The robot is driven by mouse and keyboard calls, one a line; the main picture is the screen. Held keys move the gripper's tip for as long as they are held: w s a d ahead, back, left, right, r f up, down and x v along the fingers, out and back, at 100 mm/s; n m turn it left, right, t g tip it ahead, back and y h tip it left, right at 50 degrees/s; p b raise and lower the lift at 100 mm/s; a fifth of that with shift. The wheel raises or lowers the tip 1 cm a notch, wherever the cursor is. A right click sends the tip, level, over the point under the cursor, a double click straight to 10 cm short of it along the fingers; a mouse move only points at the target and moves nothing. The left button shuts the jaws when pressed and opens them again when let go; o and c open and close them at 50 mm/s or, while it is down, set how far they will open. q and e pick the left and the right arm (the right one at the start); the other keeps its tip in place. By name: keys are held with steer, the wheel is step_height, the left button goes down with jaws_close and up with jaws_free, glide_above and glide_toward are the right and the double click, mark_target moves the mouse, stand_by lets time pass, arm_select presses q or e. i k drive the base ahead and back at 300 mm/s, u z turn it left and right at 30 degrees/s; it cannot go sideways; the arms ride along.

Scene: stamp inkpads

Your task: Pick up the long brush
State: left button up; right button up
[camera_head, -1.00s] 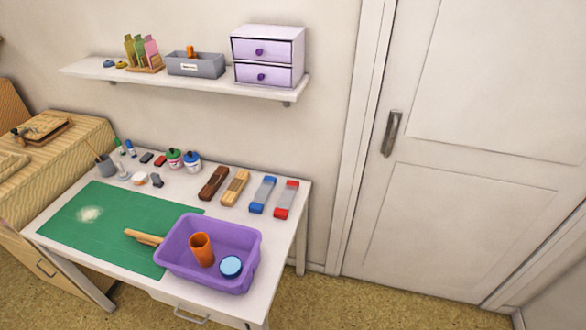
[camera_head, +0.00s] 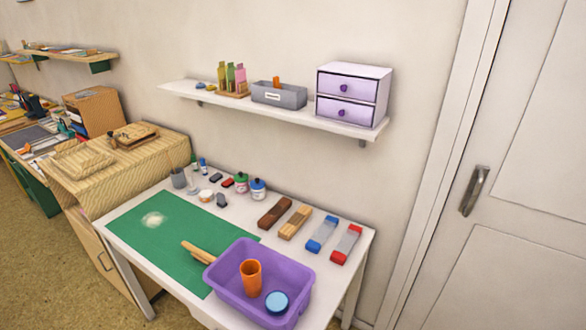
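No thing is plain as the long brush. A light wooden handle-like piece (camera_head: 197,251) lies on the green mat (camera_head: 150,250) and reaches to the purple bin (camera_head: 222,282); whether it is a brush I cannot tell. A small grey cup (camera_head: 179,178) stands at the table's back left; whether a brush stands in it is too small to tell. Neither of my grippers is in view.
The bin holds an orange cup (camera_head: 251,278) and a blue round tin (camera_head: 276,301). Bottles (camera_head: 258,189) and several blocks (camera_head: 295,223) line the white table's back. A shelf (camera_head: 210,100) hangs above, and a cluttered bench (camera_head: 37,140) is far left.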

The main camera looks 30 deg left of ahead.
mark_target(200, 255)
steer(key=u, duration=3)
steer(key=i, duration=2.4)
steer(key=z, duration=1.95)
